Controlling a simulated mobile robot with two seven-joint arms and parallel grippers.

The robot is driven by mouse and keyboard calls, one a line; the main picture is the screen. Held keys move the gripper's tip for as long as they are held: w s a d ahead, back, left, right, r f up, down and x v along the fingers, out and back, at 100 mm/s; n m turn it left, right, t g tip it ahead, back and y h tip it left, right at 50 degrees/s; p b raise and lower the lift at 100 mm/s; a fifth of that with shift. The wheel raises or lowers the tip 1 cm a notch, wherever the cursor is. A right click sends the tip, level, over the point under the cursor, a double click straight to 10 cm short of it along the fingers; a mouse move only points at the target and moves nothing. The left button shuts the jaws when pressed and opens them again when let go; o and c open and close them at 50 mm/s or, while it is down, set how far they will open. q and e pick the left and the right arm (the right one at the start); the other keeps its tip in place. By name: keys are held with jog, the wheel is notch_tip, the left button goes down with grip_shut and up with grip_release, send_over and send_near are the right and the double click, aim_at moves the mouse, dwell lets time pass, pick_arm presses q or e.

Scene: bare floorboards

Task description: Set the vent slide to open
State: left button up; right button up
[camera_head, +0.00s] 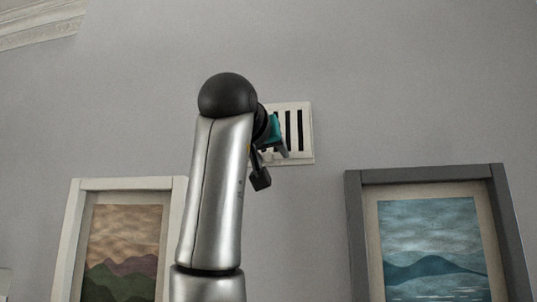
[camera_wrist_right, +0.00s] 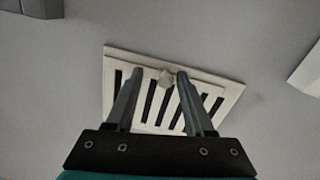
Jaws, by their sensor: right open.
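The vent (camera_head: 307,125) is a pale, square wall grille with dark upright slots, high on the grey wall. My right arm and gripper cover its left part in the head view. In the right wrist view the vent (camera_wrist_right: 231,97) lies tilted ahead of the gripper, and dark slots show between its pale bars. A small pale knob (camera_wrist_right: 166,78) stands out near its upper edge. My right gripper (camera_wrist_right: 160,73) is open, with its two fingers on either side of the knob; I cannot tell whether they touch it. The gripper (camera_head: 284,153) is partly hidden in the head view. My left gripper is not in view.
A white-framed picture (camera_head: 123,250) hangs at lower left and a dark-framed picture (camera_head: 432,245) at lower right, both below the vent. The wall around and above the vent is bare. White moulding (camera_head: 40,25) runs along the upper left.

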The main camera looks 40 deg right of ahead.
jog(key=shift+w+a, duration=0.1)
jog(key=shift+a, duration=0.05)
jog(key=shift+s+a+f, duration=0.1)
jog(key=shift+s+a, duration=0.1)
jog(key=b+v, duration=0.5)
jog(key=v, duration=0.9)
jog(key=shift+s+a, duration=0.2)
jog(key=shift+a, duration=0.05)
